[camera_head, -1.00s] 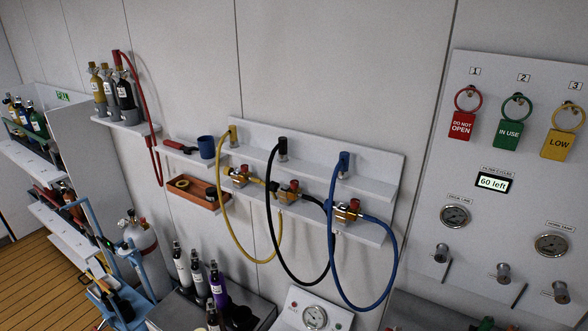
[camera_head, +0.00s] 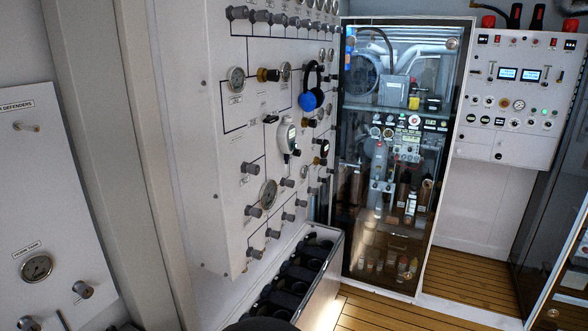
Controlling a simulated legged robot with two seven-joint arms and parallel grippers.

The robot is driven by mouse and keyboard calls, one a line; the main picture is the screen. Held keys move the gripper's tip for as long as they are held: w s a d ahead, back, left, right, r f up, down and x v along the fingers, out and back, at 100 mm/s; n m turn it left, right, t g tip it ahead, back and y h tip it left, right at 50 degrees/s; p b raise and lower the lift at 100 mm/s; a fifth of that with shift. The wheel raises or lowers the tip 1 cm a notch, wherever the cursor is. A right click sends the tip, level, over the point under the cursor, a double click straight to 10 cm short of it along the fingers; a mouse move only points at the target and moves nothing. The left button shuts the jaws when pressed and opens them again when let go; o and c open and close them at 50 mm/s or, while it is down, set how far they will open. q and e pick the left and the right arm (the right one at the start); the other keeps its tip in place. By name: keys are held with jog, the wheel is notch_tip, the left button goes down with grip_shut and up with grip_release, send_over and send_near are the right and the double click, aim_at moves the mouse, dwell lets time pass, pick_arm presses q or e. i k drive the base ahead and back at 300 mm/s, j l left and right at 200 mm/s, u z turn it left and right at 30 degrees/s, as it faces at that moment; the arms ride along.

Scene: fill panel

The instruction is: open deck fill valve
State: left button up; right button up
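A tall white fill panel (camera_head: 220,150) stands left of centre, seen at a steep angle. It carries several round grey valve knobs (camera_head: 251,168), gauges (camera_head: 236,78) and black flow lines. A brass-and-black fitting (camera_head: 268,75) sits beside the upper gauge. The labels are too small to read, so I cannot tell which knob is the deck fill valve. Another white panel (camera_head: 60,190) at the left edge has a gauge (camera_head: 37,268) and a grey knob (camera_head: 83,289). Neither of my grippers shows in this view.
A glass-fronted machinery cabinet (camera_head: 400,195) and a control panel (camera_head: 512,145) stand behind. Wood floor (camera_head: 385,312) is clear.

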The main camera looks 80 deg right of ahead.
aim_at(254, 169)
jog(key=z, duration=2.25)
